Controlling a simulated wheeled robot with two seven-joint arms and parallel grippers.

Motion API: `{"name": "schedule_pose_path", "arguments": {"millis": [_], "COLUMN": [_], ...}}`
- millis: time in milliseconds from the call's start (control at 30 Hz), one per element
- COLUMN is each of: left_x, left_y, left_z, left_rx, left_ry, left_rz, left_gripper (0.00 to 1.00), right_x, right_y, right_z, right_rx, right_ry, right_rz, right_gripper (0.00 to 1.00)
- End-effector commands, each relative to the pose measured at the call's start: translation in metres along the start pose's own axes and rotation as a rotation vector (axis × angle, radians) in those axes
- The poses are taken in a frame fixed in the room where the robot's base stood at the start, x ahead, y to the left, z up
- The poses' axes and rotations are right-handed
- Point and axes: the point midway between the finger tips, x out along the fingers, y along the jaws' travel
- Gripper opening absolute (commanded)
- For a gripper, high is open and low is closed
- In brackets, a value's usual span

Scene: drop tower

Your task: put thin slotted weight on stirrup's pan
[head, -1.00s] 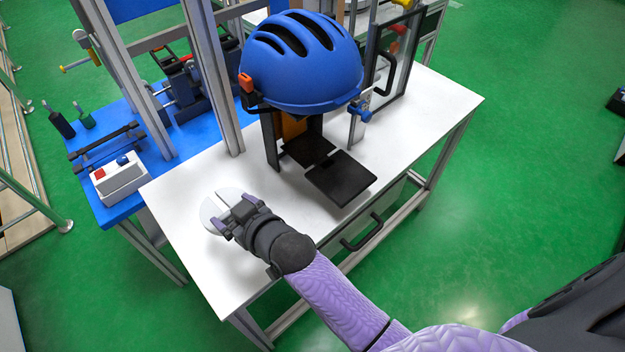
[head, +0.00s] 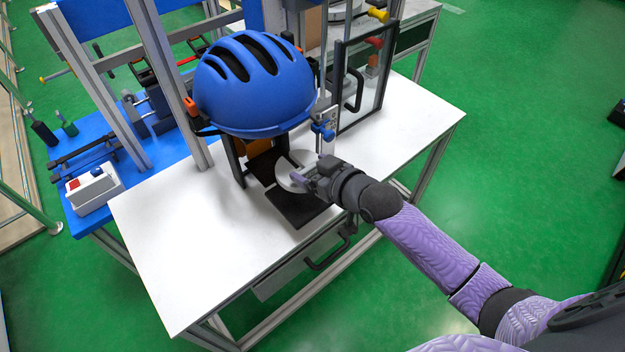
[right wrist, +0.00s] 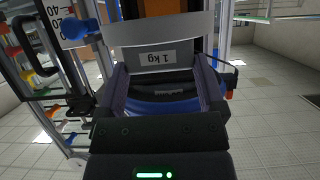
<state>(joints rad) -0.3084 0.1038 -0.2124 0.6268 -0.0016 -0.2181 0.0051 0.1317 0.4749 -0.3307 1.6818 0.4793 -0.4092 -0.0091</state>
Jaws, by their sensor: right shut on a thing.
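The thin slotted weight (head: 286,172) is a pale flat disc. My right gripper (head: 306,179) is shut on its edge and holds it over the black plates below the blue helmet (head: 255,85). In the right wrist view the weight (right wrist: 185,32) sits across the fingers (right wrist: 160,85), with an upside-down "1 kg" label. A front black plate (head: 292,208) and a rear black plate (head: 262,163) lie under the helmet; I cannot tell which is the stirrup's pan. The weight partly hides them, and its height above them is unclear. My left gripper is not in view.
The white table (head: 185,245) is bare at left and front. A metal post (head: 182,85) stands left of the helmet. A framed clear panel (head: 362,85) stands right. A control box (head: 95,188) with red and blue buttons sits on the blue bench (head: 125,160).

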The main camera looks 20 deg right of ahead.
Motion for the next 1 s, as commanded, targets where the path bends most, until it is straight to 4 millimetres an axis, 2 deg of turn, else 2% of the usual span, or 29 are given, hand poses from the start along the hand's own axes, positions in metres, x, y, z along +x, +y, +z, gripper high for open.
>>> {"name": "schedule_pose_path", "arguments": {"millis": [33,100,267,433,800,833,900,1000], "left_x": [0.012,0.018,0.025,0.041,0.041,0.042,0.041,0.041], "left_y": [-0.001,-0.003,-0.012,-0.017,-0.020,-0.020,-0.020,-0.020], "left_z": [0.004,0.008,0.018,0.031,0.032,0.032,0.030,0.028], "left_rx": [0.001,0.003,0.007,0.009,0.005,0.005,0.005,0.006], "left_ry": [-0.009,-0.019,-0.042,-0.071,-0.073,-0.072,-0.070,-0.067], "left_rz": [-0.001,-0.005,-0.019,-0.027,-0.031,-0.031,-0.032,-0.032], "left_gripper": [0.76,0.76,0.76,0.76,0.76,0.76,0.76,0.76], "right_x": [0.007,0.012,0.018,0.029,0.031,0.030,0.030,0.030], "right_y": [0.000,0.000,0.000,-0.001,0.000,-0.001,-0.001,-0.001], "right_z": [0.016,0.028,0.042,0.069,0.071,0.074,0.073,0.073], "right_rx": [0.002,0.003,0.001,0.002,0.000,0.001,0.001,0.001], "right_ry": [0.001,0.003,0.005,0.003,0.006,0.000,0.000,0.000], "right_rz": [-0.001,0.000,0.000,-0.001,0.000,0.000,0.000,0.000], "right_gripper": [0.00,0.00,0.00,0.00,0.00,0.90,1.00,1.00]}}
